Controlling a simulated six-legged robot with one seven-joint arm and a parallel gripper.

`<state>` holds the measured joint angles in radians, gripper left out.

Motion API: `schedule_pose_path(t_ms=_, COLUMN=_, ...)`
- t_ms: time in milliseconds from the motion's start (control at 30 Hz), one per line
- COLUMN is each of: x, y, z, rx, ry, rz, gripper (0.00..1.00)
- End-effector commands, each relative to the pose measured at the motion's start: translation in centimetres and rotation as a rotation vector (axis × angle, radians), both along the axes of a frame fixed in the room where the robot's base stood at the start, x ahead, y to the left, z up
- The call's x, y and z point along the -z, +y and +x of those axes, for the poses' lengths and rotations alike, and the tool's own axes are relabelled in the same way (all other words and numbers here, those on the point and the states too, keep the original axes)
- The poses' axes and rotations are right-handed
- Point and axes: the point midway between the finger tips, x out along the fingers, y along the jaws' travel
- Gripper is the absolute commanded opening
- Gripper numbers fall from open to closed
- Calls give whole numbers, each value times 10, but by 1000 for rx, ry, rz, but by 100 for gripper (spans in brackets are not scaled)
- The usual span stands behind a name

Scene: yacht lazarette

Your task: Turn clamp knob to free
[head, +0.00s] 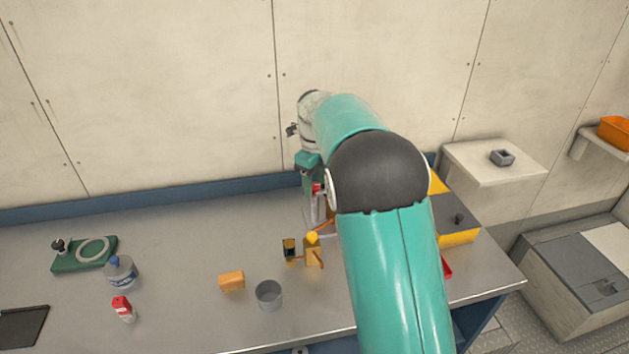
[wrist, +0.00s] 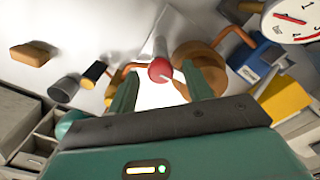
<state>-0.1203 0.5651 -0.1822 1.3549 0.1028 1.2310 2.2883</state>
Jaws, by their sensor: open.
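A red rounded knob on a pale stem, which looks like the clamp knob (wrist: 160,70), shows in the middle of the wrist view. It also shows as a small red spot (head: 317,188) in the head view, partly covered by my arm. My gripper (wrist: 160,76) is open, with one green finger on each side of the knob in the picture. I cannot tell whether either finger touches it. In the head view my gripper (head: 312,182) points down at the fixture, its fingers mostly hidden. The knob's marking or turn position cannot be read.
Orange pipes, a round brown part (wrist: 203,62) and a dial gauge (wrist: 291,20) surround the knob. A grey cup (head: 268,296), orange block (head: 232,281) and yellow-topped fitting (head: 313,252) stand in front on the bench.

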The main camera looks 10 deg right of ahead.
Motion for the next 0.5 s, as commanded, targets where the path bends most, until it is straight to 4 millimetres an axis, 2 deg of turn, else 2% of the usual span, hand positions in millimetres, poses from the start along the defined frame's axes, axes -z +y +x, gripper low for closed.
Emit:
schedule_pose_path(t_ms=233, x=1, y=0, z=1, rx=0, ry=-1, rz=1, gripper=50)
schedule_pose_path(t_ms=433, x=1, y=0, z=1, rx=0, ry=0, rz=0, gripper=11)
schedule_pose_path(t_ms=467, x=1, y=0, z=1, rx=-1, ry=0, rz=0, gripper=6)
schedule_pose_path(t_ms=500, x=1, y=0, z=1, rx=-1, ry=0, rz=0, gripper=6)
